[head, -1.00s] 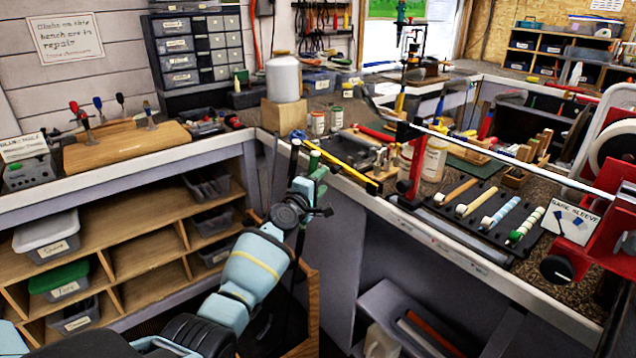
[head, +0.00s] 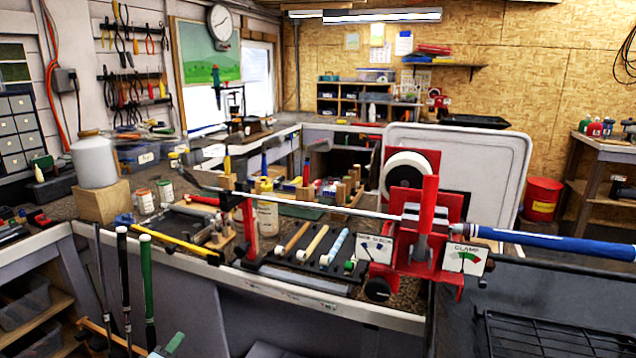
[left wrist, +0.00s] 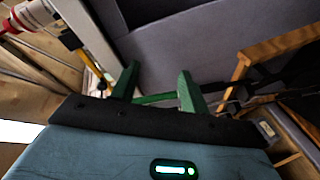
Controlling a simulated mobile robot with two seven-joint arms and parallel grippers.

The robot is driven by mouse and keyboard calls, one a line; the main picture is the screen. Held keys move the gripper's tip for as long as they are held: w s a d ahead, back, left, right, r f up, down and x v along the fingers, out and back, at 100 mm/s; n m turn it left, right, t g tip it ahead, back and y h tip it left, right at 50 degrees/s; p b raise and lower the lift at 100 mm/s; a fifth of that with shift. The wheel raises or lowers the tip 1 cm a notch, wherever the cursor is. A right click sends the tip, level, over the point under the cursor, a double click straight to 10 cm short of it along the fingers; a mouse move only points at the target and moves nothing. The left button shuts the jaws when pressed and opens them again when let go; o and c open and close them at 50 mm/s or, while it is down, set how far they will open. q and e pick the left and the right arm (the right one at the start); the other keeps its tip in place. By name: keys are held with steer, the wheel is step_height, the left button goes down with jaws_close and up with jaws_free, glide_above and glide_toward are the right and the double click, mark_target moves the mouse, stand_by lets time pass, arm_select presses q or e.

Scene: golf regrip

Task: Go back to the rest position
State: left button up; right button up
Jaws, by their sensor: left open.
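My left gripper (head: 168,346) shows only as a small green tip at the bottom edge of the head view. In the left wrist view its two green fingers (left wrist: 157,84) are apart. A green strip shows between or behind them; I cannot tell what it is. Clubs (head: 123,265) with dark and green grips stand upright just left of and beyond the gripper. A club with a blue grip (head: 545,241) lies level through the red clamp (head: 425,225), its shaft reaching left across the bench. My right gripper is not in view.
The bench edge (head: 290,303) runs along the front. A black tray (head: 268,270) of grips, a yellow level (head: 180,243) and a white canister (head: 94,163) are on the bench. A black rack (head: 540,335) is at the lower right. A red bucket (head: 541,198) stands behind it.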

arm_select(q)
steer(key=s+d+f+m+g+p, duration=0.1)
steer(key=s+d+f+m, duration=0.25)
steer(key=s, duration=0.45)
steer(key=s+d+f+m+g+h, duration=0.15)
steer(key=s+f, duration=0.25)
steer(key=s, duration=0.4)
steer(key=s+d+f+m+g+p, duration=0.1)
steer(key=s+d+f+m, duration=0.25)
steer(key=s, duration=0.45)
steer(key=s+d+m+g+p, duration=0.1)
steer(key=s+d+m, duration=0.1)
steer(key=s, duration=0.9)
steer(key=s+d+m+g, duration=0.2)
steer(key=s+d+m, duration=0.1)
steer(key=s, duration=0.8)
steer(key=shift+s+d+r+p, duration=0.15)
steer(key=shift+s+d+p, duration=0.05)
steer(key=shift+d+p, duration=0.25)
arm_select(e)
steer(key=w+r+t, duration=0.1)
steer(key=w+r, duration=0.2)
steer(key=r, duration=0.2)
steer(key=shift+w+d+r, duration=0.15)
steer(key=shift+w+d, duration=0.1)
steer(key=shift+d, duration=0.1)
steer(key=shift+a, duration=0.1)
